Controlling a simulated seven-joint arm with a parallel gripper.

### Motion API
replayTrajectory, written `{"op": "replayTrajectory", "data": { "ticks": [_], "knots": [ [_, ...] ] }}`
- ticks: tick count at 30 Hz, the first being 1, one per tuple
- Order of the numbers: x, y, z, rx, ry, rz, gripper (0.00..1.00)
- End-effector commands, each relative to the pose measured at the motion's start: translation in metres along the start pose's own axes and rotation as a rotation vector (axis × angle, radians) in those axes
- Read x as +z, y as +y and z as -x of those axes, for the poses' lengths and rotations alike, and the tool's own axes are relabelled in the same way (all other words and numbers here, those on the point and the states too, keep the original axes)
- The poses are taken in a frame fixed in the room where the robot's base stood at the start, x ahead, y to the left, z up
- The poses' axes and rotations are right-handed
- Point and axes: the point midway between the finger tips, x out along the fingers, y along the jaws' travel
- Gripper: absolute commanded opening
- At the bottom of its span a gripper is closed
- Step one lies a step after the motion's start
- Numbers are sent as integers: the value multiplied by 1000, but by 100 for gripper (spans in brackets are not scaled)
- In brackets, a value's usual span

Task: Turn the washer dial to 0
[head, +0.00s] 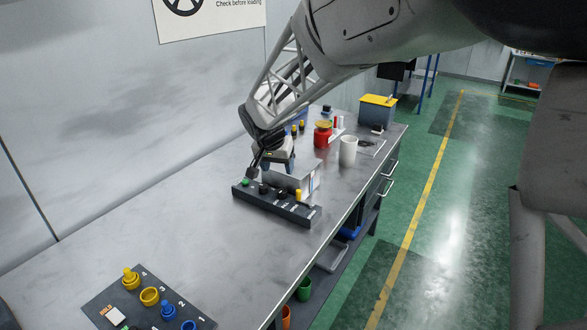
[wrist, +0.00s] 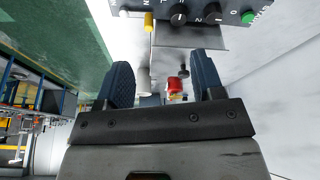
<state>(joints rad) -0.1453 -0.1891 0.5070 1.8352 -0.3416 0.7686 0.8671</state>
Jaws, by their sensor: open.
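A dark control panel (head: 270,207) lies on the workbench, with a green button (head: 245,182), black dials (head: 264,189) and a yellow knob (head: 298,195) in a row. At the top of the wrist view the row shows inverted: yellow knob (wrist: 148,21), one black dial (wrist: 178,18), another black dial (wrist: 212,14) and green button (wrist: 249,17). I cannot tell which dial is the washer dial or where its pointer stands. My gripper (wrist: 163,78) is open and empty. In the head view, my gripper (head: 277,166) is just behind the panel, apparently not touching a dial.
A grey box (head: 302,178) stands directly behind the panel. Farther back are a red container (head: 323,134), a white cup (head: 348,150) and a yellow-lidded bin (head: 377,110). A dark board (head: 150,305) with yellow and blue pieces lies at the near end. The bench between is clear.

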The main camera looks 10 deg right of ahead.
Motion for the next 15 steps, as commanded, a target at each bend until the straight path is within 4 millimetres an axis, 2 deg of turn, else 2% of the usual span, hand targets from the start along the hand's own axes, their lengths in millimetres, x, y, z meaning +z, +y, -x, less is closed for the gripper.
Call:
{"op": "replayTrajectory", "data": {
  "ticks": [15],
  "knots": [
    [33, 49, 41, -15, -24, 70, 62]
  ]
}}
